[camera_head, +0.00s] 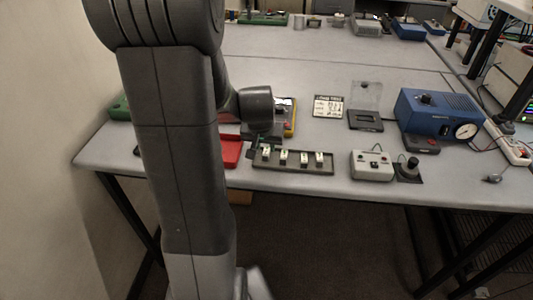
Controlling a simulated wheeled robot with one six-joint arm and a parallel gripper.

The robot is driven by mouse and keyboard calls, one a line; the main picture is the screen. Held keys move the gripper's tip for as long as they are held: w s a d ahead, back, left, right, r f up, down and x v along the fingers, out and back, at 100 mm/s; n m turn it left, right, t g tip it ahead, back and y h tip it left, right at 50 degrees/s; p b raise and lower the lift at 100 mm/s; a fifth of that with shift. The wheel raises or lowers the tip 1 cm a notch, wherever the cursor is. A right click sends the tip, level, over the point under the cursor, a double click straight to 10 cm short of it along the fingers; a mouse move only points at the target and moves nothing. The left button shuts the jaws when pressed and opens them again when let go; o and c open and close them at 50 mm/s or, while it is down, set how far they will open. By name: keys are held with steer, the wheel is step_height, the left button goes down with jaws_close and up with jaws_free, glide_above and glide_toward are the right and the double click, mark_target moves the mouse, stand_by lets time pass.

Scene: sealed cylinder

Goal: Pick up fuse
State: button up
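A dark rack (293,169) near the table's front edge holds several small pale upright pieces, one of them a pale piece (303,158) in its right half. They are too small for me to tell which, if any, is the fuse. My gripper (257,144) is at the left end of the rack, close to the leftmost pale piece (266,150). It is small and dark, and I cannot tell whether its fingers are open or touch that piece. My own arm hides part of the table to the left.
A red tray (231,150) lies left of the rack. A grey control box (372,166) and a joystick (409,170) stand to its right. A blue device with a gauge (440,112), an open clear-lidded box (366,119) and a printed card (328,106) sit behind.

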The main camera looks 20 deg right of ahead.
mark_target(266, 151)
steer(key=shift+p+x, duration=0.35)
steer(key=shift+x, duration=2.1)
steer(key=shift+w+r, duration=0.1)
steer(key=shift+w, duration=0.05)
steer(key=shift+c, duration=0.4)
jaws_close()
